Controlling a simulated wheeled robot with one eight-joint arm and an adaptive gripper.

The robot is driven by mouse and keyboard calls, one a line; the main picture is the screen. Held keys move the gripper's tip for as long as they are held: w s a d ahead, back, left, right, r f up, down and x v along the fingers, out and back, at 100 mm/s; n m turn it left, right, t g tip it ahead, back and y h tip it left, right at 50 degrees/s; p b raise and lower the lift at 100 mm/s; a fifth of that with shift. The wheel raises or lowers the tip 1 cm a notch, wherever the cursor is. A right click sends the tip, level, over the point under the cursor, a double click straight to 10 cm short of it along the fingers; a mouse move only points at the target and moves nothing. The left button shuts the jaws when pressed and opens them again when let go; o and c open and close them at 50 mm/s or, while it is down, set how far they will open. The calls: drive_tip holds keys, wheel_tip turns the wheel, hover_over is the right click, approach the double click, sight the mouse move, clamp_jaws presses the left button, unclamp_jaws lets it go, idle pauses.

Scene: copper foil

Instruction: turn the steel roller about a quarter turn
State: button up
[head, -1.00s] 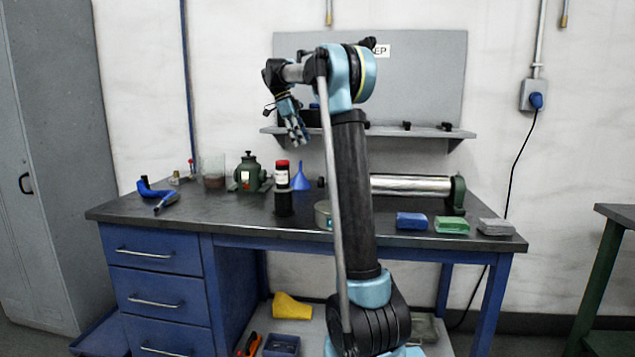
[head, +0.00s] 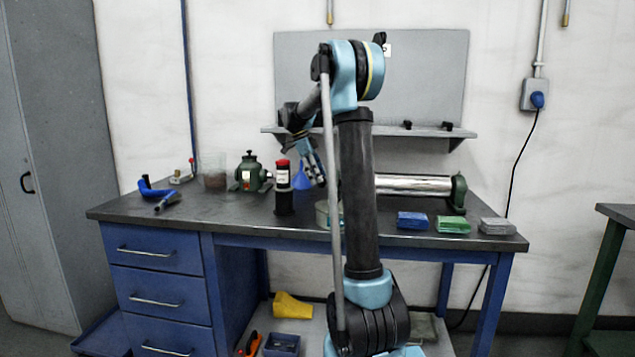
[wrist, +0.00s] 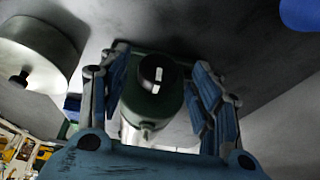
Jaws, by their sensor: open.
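The steel roller (head: 420,185) lies horizontally at the back of the bench, its right end in a green stand (head: 458,195). My arm hides its left part in the head view. My gripper (head: 318,177) hangs beside that left end, fingers pointing down and slightly right. In the wrist view my gripper (wrist: 162,62) is open, with a finger on each side of a black knob (wrist: 150,72) with white marks on a green end housing (wrist: 150,103). No contact with the knob shows. A little bright metal shows below the housing.
A round metal tin (wrist: 38,55) lies left in the wrist view. A blue funnel (head: 300,178), a red-capped bottle (head: 283,190) and a green jack-like object (head: 250,175) stand left of my gripper. Blue (head: 412,220), green (head: 452,225) and grey (head: 497,226) blocks line the front right.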

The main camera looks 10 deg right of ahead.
drive_tip(key=shift+x, duration=0.9)
drive_tip(key=shift+r, duration=0.1)
drive_tip(key=c, duration=1)
drive_tip(key=shift+w+d+g, duration=0.1)
drive_tip(key=shift+w+g, duration=0.05)
drive_tip(key=shift+g, duration=0.55)
drive_tip(key=shift+c, duration=0.2)
drive_tip(key=o, duration=1)
drive_tip(key=shift+o, duration=0.2)
